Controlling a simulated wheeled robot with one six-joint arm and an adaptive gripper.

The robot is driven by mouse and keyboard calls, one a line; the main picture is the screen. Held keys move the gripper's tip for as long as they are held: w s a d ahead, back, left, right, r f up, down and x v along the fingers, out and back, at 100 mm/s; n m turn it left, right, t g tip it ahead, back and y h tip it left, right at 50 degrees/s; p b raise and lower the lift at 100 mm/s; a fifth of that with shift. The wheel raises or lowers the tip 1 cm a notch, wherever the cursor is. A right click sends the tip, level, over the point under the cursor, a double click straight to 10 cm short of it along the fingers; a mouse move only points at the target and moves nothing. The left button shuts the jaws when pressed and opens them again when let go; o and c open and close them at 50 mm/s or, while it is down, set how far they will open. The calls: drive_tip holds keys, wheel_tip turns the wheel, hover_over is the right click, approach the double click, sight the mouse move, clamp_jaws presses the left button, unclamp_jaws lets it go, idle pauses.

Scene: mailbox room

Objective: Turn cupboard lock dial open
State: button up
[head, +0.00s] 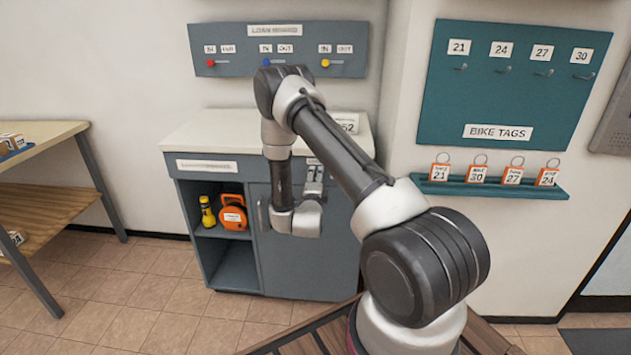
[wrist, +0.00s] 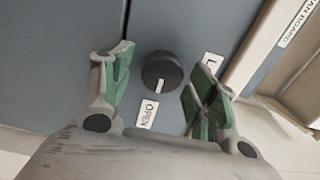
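The lock dial (wrist: 162,72) is a round black knob on the blue-grey cupboard door (head: 315,262). Its white mark is on the side towards the white OPEN label (wrist: 147,114), roughly in line with it. A second label (wrist: 212,62), showing only an L, is partly covered by a finger. My gripper (wrist: 160,78) is open, with one green-padded finger on each side of the dial and gaps visible between pads and dial. In the head view my gripper (head: 313,185) is at the upper part of the door, and the dial is hidden.
A door handle (head: 263,215) is left of my wrist. The open shelf beside it holds a yellow torch (head: 207,212) and an orange case (head: 233,213). The white countertop (head: 225,130) overhangs the door. A bike-tag shelf (head: 488,187) is on the right wall.

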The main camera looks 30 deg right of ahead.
drive_tip(key=v, duration=1.2)
idle(0.4)
